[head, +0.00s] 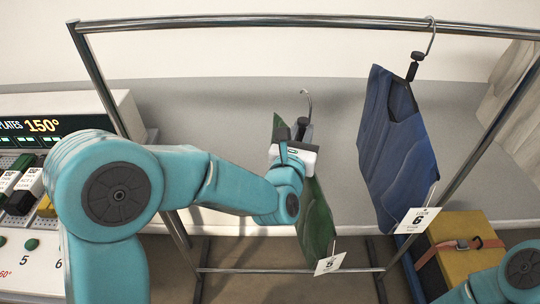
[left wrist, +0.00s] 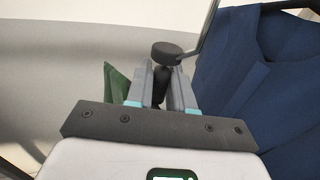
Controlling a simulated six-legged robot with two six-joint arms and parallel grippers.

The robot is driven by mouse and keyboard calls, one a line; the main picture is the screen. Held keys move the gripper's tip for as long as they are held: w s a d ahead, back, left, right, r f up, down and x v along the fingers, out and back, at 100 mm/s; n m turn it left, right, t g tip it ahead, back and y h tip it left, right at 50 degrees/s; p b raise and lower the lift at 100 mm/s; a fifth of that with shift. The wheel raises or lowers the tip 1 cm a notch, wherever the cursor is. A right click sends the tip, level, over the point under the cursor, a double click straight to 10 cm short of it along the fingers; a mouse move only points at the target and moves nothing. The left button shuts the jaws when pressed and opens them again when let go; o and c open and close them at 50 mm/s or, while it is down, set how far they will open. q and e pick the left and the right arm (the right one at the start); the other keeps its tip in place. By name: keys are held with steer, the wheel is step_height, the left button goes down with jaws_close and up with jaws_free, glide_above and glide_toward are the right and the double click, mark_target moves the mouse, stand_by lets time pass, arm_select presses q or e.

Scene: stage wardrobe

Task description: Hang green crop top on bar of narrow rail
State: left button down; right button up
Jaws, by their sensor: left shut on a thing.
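The green crop top (head: 317,220) hangs from a hanger with a metal hook (head: 308,100) in the head view. My left gripper (head: 300,130) is shut on the hanger's dark neck, just above the garment. In the left wrist view the gripper's fingers (left wrist: 161,88) close on that neck, below a round dark knob (left wrist: 166,50), and a bit of green cloth (left wrist: 117,85) shows at left. The hook appears below the bar (head: 260,20) of the rail and apart from it. My right gripper is out of view; only part of that arm shows at lower right.
A blue garment (head: 390,140) hangs from the bar to the right, close beside the hanger in the left wrist view (left wrist: 250,85). The bar's left and middle stretch is empty. A yellow case (head: 465,240) stands lower right; a panel marked 150° (head: 60,125) stands left.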

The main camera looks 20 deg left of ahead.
arm_select(q)
steer(key=s+d+r+m+h, duration=0.2)
steer(key=s+d+r+h, duration=0.15)
steer(key=d+r, duration=0.45)
steer(key=s+d+r+m+h, duration=0.1)
steer(key=s+d+r+h, duration=0.1)
steer(key=s+d+r, duration=0.6)
steer(key=w+a+r+p, duration=0.1)
steer(key=w+a, duration=0.1)
steer(key=w, duration=0.3)
steer(key=w+a+r+p, duration=0.1)
steer(key=w+a, duration=0.1)
steer(key=w, duration=0.4)
steer(key=shift+a+g, duration=0.25)
steer(key=shift+g, duration=0.05)
steer(key=shift+y, duration=0.25)
